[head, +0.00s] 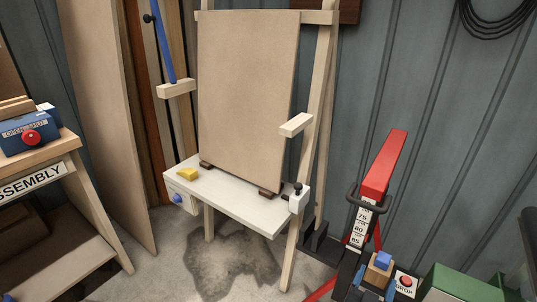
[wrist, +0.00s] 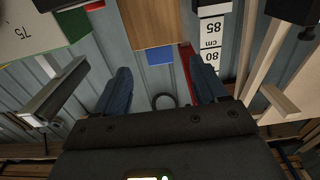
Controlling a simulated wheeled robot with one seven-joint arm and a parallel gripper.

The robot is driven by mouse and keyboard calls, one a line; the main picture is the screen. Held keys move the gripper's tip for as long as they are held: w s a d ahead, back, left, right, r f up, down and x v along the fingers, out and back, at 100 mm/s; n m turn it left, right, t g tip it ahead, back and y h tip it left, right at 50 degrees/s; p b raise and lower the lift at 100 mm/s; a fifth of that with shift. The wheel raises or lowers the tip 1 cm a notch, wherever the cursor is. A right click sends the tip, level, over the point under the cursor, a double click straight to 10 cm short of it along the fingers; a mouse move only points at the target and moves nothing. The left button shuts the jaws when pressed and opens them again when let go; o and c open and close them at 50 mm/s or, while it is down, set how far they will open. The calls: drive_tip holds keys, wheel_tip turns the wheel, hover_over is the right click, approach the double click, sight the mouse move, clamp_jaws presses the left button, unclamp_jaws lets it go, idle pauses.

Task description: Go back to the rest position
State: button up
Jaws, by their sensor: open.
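My gripper (wrist: 163,82) shows in the wrist view with its two dark blue fingers spread apart. No object is held between the fingers. A wooden block (wrist: 153,22) with a blue part (wrist: 159,57) at its end lies beyond the fingertips, apart from them. In the head view I cannot make out my gripper. A dark shape at the right edge there is too cut off to identify.
An easel with a tan board (head: 248,90) and white shelf (head: 235,200) stands mid-view, a yellow piece (head: 187,174) on the shelf. A red post (head: 384,165) and green box (head: 460,285) stand right. An assembly bench (head: 60,150) stands left. Bare floor lies beneath the easel.

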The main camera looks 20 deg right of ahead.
drive_tip(key=s+a+r+n+t+y+p, duration=0.1)
drive_tip(key=s+a+r+n+t+y, duration=0.35)
drive_tip(key=s, duration=0.45)
drive_tip(key=s+a+r+n+t+y, duration=0.15)
drive_tip(key=s+a+r+y, duration=0.3)
drive_tip(key=s+a, duration=0.45)
drive_tip(key=s+a+r+n+g+y+p, duration=0.1)
drive_tip(key=s+a+r+n+g+y, duration=0.1)
drive_tip(key=s+r, duration=1.2)
drive_tip(key=a+r+n+y, duration=0.1)
drive_tip(key=n+y, duration=0.1)
drive_tip(key=y, duration=0.1)
drive_tip(key=shift+s, duration=0.25)
drive_tip(key=shift+a, duration=0.1)
